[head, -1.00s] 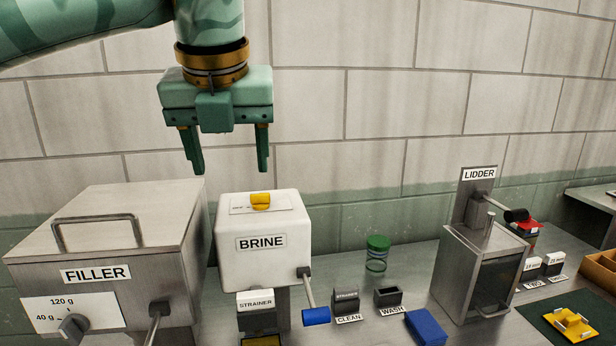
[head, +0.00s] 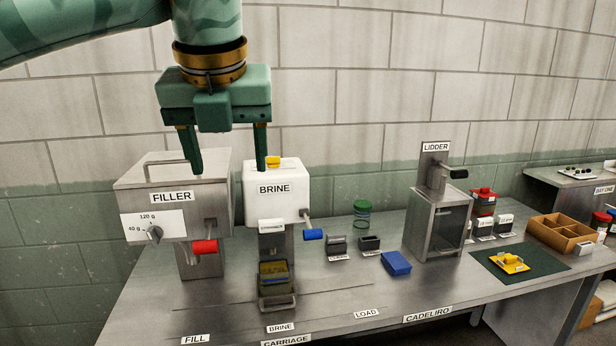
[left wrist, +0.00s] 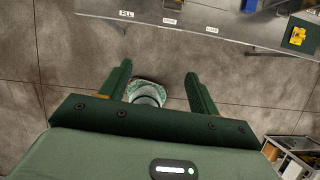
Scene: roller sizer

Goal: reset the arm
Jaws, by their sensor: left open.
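My left gripper (head: 229,160) hangs in the upper left of the head view with its fingers pointing down, open and empty. Its fingers overlap the filler and brine machines in the picture. In the left wrist view, the open fingers of my left gripper (left wrist: 161,82) have bare floor behind them, with the bench edge beyond at the top. A rounded pale green and grey part of mine shows between the fingers. My right gripper is in neither view.
The steel bench (head: 230,310) carries the filler (head: 195,225), brine machine (head: 290,180), blue block (head: 396,263), lidder (head: 430,225), a green-lidded jar (head: 362,212), and a wooden divided box (head: 560,235).

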